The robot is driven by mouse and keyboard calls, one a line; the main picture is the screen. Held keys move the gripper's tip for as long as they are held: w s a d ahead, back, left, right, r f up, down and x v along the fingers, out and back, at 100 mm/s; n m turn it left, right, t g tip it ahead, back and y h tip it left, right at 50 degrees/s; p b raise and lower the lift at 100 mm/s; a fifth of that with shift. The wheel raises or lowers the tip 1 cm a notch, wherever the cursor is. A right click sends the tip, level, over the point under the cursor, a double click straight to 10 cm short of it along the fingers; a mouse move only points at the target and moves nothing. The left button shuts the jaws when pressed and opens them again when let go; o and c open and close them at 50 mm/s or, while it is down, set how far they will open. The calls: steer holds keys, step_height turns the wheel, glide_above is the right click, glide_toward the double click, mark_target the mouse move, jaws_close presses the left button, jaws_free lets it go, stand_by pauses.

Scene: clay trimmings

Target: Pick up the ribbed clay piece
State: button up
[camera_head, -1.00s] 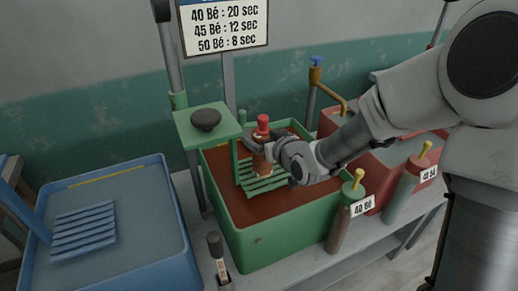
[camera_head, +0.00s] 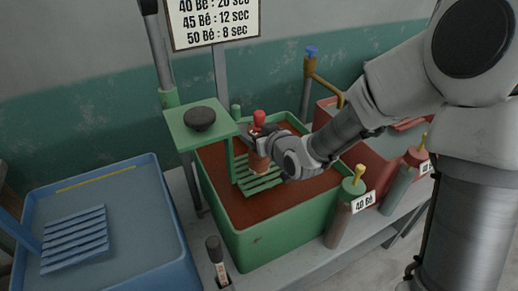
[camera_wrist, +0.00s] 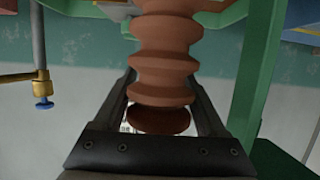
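The ribbed clay piece (camera_head: 258,162) is reddish brown with a bright red top. It stands upright at the green slatted rack (camera_head: 262,182) in the green tub; whether its foot touches the slats is hidden. My gripper (camera_head: 254,141) reaches it from the right at its upper part. In the wrist view, the ribbed clay piece (camera_wrist: 165,60) appears upside down between the two fingers of my gripper (camera_wrist: 162,85). The fingers lie close along both sides. I cannot tell whether they press on it or leave a small gap.
The green tub (camera_head: 292,223) holds brown liquid. A green plate with a dark knob (camera_head: 200,118) stands over its left corner. A blue tub (camera_head: 150,212) with a blue rack is at left. Red tubs (camera_head: 372,168) and labelled cylinders are at right, with a tap (camera_head: 312,62) behind.

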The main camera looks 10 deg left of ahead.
jaws_close()
steer(key=shift+r, duration=0.1)
